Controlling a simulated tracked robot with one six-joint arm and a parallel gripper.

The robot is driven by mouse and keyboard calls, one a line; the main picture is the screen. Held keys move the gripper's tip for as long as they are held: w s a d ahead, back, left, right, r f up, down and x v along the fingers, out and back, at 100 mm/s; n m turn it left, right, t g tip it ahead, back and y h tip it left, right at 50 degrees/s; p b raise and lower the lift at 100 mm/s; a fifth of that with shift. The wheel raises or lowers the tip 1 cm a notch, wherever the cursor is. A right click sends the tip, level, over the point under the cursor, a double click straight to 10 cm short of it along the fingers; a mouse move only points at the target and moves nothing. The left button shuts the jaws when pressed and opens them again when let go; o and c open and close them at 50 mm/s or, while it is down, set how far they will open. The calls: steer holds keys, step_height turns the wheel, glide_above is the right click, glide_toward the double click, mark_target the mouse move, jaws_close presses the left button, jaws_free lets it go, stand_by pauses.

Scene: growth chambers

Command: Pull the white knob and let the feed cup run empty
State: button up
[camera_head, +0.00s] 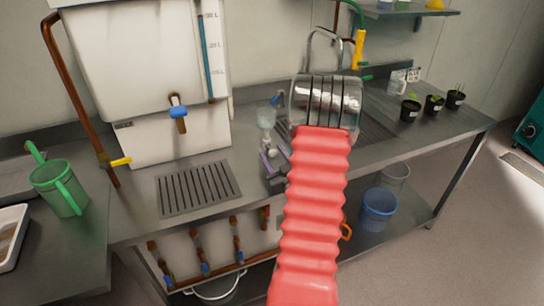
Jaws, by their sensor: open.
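The feed cup (266,117) is a small clear cup at the back of the steel bench, right of the big white tank. Its fill level is too small to tell. The white knob (273,153) is a small pale ball below the cup. My gripper (271,162) is open, with its grey fingers close around or just in front of the knob. I cannot tell whether they touch it. My red ribbed arm sleeve and metal wrist hide the bench to the right of the knob.
A white tank (140,55) with a blue-handled tap (178,107) stands left, above a drain grate (198,187). A green jug (60,188) is far left. Small black pots (433,104) stand right. A blue bucket (378,208) is below. The bench front beside the grate is clear.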

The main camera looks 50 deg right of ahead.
steer(key=shift+s, duration=0.1)
steer(key=v, duration=1.3)
steer(key=shift+s+a, duration=0.15)
steer(key=shift+s, duration=0.1)
steer(key=shift+w, duration=0.1)
